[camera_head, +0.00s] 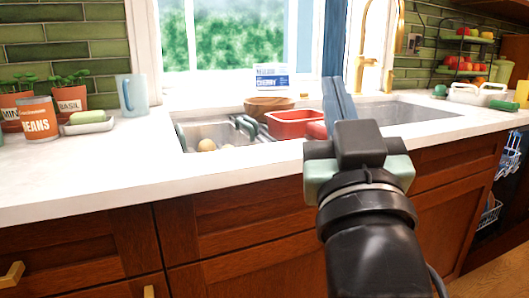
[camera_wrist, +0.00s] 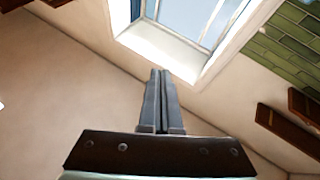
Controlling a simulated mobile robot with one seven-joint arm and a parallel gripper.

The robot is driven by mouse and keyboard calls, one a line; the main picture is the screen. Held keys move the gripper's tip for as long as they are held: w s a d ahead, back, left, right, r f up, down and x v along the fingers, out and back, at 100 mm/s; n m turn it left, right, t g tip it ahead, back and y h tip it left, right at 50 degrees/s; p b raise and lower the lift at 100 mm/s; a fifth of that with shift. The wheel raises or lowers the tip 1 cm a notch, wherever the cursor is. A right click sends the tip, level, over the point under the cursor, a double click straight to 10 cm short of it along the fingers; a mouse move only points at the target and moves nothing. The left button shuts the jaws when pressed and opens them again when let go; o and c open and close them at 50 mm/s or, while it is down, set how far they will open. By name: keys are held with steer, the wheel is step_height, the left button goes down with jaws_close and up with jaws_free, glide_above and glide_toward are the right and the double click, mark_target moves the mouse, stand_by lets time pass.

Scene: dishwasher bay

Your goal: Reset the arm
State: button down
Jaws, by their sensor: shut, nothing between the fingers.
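My gripper (camera_head: 338,98) is raised in front of the sink, with its fingers pointing up. Its two long grey fingers are together with nothing between them. In the wrist view the closed fingers (camera_wrist: 159,75) point toward the upper wall and the window (camera_wrist: 185,30). My dark forearm rises from the bottom of the head view and hides part of the counter front and the sink's middle.
The white counter (camera_head: 80,175) runs along the wall. A gold faucet (camera_head: 390,60) stands behind. An open dishwasher rack (camera_head: 490,213) is at right.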

steer(key=s+a+r+t+y+p, duration=0.1)
steer(key=s+a+r+t+p, duration=0.1)
steer(key=s+a+r, duration=0.4)
steer(key=s+a+r+t+p, duration=0.2)
steer(key=s+a+r+p, duration=0.1)
steer(key=s+r, duration=0.3)
step_height(320, 180, up, 36)
steer(key=w+p, duration=0.2)
steer(key=p, duration=3.3)
steer(key=shift+d+m, duration=0.3)
steer(key=shift+r+y, duration=0.15)
steer(key=shift+y, duration=0.15)
